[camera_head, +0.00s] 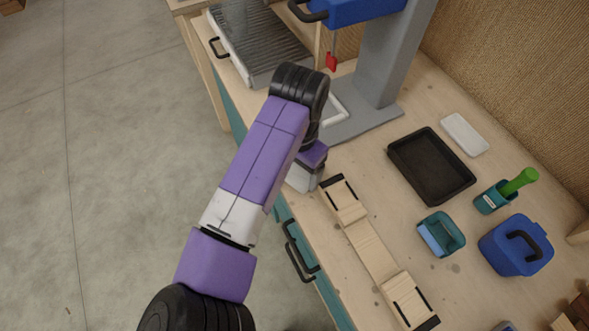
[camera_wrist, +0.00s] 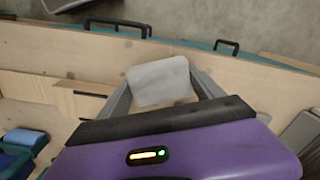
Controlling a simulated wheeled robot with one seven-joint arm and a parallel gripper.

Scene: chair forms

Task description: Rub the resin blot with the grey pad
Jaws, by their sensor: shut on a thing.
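My gripper (camera_wrist: 160,92) is shut on the grey pad (camera_wrist: 158,80), which sits between its two fingers in the wrist view. The pad is a pale grey slab with rounded corners, above the bench top near its front edge. I cannot make out the resin blot for sure; only small dark marks show on the wood, and my arm and gripper hide part of the bench.
A long wooden form (camera_head: 372,247) lies on the bench (camera_head: 345,160). To its right are a teal bin (camera_head: 440,235), black tray (camera_head: 432,165), white block (camera_head: 464,134), teal holder (camera_head: 493,197) and blue caddy (camera_head: 515,246). A grey stand (camera_head: 385,70) and ribbed unit (camera_head: 258,45) are behind.

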